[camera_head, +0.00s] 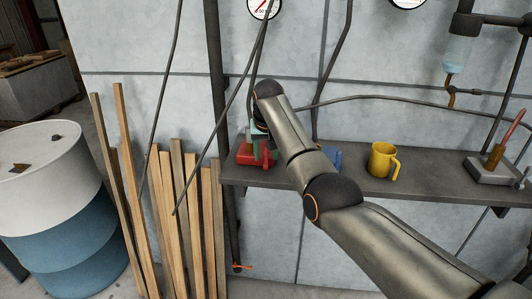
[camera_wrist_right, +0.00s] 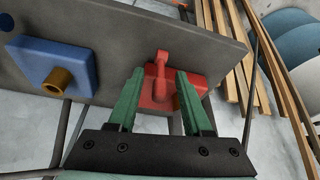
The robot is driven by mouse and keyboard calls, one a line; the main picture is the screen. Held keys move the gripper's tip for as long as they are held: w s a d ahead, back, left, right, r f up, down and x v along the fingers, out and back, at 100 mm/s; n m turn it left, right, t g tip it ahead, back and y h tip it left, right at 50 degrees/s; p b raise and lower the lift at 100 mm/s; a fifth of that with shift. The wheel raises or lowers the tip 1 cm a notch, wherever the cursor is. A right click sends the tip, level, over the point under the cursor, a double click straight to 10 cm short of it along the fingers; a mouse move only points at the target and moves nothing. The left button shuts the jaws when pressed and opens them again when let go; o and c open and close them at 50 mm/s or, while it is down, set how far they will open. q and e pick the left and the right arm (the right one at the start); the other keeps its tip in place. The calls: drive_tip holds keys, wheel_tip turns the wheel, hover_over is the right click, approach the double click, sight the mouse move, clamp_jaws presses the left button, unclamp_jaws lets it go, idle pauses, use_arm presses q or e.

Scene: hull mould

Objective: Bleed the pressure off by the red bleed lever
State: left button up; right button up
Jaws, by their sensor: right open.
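A red block with a red lever (camera_head: 256,154) sits at the left end of the shelf. In the right wrist view the lever (camera_wrist_right: 162,62) rises from its red base between my fingers. My right gripper (camera_wrist_right: 160,75) is open, with its two green fingers on either side of the lever; I cannot tell whether they touch it. In the head view my right gripper (camera_head: 256,133) is mostly hidden by its own wrist, just above the red block. A small orange-red handle (camera_head: 236,267) shows low on the dark vertical pipe. My left gripper is out of view.
The grey shelf (camera_head: 440,187) also holds a blue block (camera_wrist_right: 50,62), a yellow mug (camera_head: 381,160) and a grey base with an orange-brown handle (camera_head: 495,157). Wooden planks (camera_head: 185,215) lean left of the pipe. A white-and-blue drum (camera_head: 60,220) stands further left. Gauges hang above.

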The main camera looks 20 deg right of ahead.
drive_tip(key=b+v, duration=0.2)
drive_tip(key=v, duration=1)
drive_tip(key=shift+r, duration=0.25)
drive_tip(key=shift+s+a+f, duration=0.1)
